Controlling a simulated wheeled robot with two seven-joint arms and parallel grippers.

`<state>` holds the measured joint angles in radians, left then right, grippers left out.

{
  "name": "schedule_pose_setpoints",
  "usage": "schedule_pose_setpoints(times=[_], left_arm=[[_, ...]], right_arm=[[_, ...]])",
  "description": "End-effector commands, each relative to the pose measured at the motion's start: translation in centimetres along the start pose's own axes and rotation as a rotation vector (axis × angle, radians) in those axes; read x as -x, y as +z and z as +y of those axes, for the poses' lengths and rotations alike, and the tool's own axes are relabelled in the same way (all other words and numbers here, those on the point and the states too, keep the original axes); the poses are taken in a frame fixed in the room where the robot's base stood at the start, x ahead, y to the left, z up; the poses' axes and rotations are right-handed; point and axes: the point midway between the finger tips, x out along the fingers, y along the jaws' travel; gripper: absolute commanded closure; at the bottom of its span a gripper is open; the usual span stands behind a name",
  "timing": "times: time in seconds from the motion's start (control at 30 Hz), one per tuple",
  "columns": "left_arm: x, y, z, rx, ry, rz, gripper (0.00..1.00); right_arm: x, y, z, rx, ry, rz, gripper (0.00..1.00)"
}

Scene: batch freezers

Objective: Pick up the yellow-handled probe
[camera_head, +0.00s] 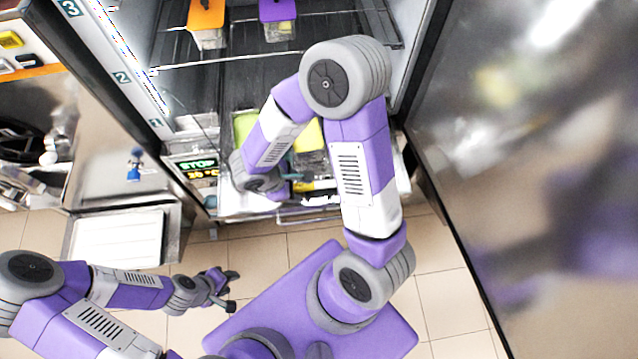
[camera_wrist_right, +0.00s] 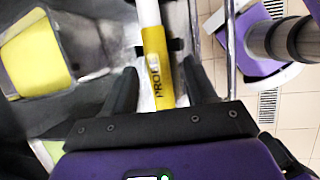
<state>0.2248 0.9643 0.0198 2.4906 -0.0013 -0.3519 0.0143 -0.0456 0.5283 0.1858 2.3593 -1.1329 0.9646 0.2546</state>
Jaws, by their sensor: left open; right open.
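The yellow-handled probe (camera_wrist_right: 156,62) shows in the right wrist view, its yellow handle marked with dark letters and its white part reaching to the top edge. My right gripper (camera_wrist_right: 161,88) is open, with one finger on each side of the handle. The handle lies between the fingers; I cannot tell whether either touches it. In the head view the right arm reaches down into the open freezer's front, and its forearm and wrist largely hide the gripper and probe. My left gripper (camera_head: 231,290) is open and empty above the tiled floor.
The freezer has wire shelves with an orange-lidded container (camera_head: 206,14) and a purple-lidded container (camera_head: 278,10). A yellow-lidded container (camera_head: 309,136) stands lower, close to my right forearm. The open freezer door (camera_head: 530,150) is at right, a steel counter (camera_head: 120,185) at left.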

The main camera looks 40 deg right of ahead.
Motion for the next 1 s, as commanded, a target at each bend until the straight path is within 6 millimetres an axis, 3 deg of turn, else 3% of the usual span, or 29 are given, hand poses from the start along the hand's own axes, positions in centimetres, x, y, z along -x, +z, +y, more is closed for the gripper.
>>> schedule_pose_setpoints(times=[0.57, 0.93, 1.0], left_arm=[[-0.46, -0.01, -0.17, 0.000, 0.000, 0.000, 0.57], [-0.46, -0.02, -0.17, 0.000, 0.000, 0.000, 0.57], [-0.46, -0.02, -0.17, 0.000, 0.000, 0.000, 0.57]], right_arm=[[-0.25, -0.09, -0.05, 0.000, 0.000, 0.000, 0.44], [-0.25, -0.10, -0.06, 0.000, 0.000, 0.000, 0.97], [-0.26, -0.10, -0.06, 0.000, -0.001, 0.000, 1.00]])
